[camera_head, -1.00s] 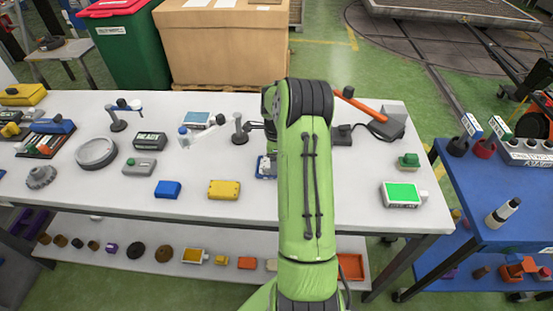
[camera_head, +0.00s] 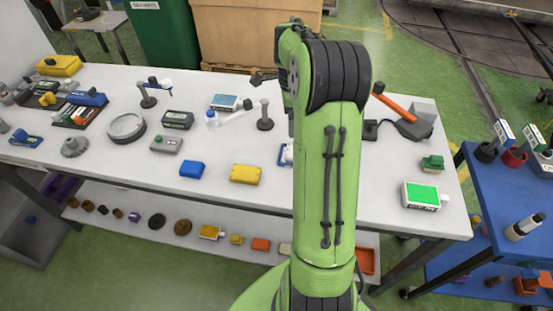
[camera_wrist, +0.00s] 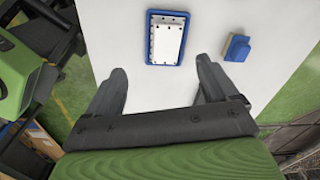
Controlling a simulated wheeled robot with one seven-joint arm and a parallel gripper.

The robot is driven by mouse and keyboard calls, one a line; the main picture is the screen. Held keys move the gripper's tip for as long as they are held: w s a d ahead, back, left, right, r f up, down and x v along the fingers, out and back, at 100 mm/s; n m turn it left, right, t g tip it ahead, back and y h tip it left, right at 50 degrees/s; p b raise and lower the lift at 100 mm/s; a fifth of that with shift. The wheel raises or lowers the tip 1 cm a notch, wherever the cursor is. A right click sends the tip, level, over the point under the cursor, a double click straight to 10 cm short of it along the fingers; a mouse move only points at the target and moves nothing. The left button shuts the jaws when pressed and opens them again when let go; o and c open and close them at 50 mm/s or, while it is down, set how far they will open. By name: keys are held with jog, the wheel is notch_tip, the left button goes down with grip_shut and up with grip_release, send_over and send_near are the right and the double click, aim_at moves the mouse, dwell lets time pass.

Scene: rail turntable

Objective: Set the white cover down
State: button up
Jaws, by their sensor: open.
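The white cover (camera_wrist: 167,41) is a rectangular plate with small dark screw dots. In the wrist view it lies inside a blue rectangular frame (camera_wrist: 151,58) on the white tabletop, at the top centre. In the head view only a sliver of the blue-and-white piece (camera_head: 285,155) shows, as my arm hides the rest. My gripper (camera_wrist: 162,74) is open, its two dark fingers wide apart with nothing between them. The fingers show below the cover in the wrist view and are apart from it.
A blue-and-yellow block (camera_wrist: 237,48) lies right of the cover in the wrist view. On the table are a yellow box (camera_head: 245,174), a blue box (camera_head: 192,169), a dark stand (camera_head: 265,117) and a green-screened device (camera_head: 423,196). A blue table (camera_head: 490,215) stands at right.

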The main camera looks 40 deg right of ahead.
jog(key=s+a+r+n+t+h, duration=0.1)
jog(key=s+a+r+n, duration=0.2)
jog(key=a+r+n, duration=0.4)
jog(key=s+a+r+n+t, duration=0.1)
jog(key=s+a+r+n, duration=0.2)
jog(key=a, duration=0.6)
jog(key=s+a+n+t+y, duration=0.1)
jog(key=s+a+n+t, duration=0.2)
jog(key=s+a+n, duration=0.8)
jog(key=s+n, duration=0.2)
jog(key=n, duration=0.2)
jog(key=shift+a+f+y, duration=0.2)
jog(key=shift+f+y, duration=0.1)
jog(key=shift+f, duration=0.1)
jog(key=shift+d, duration=0.1)
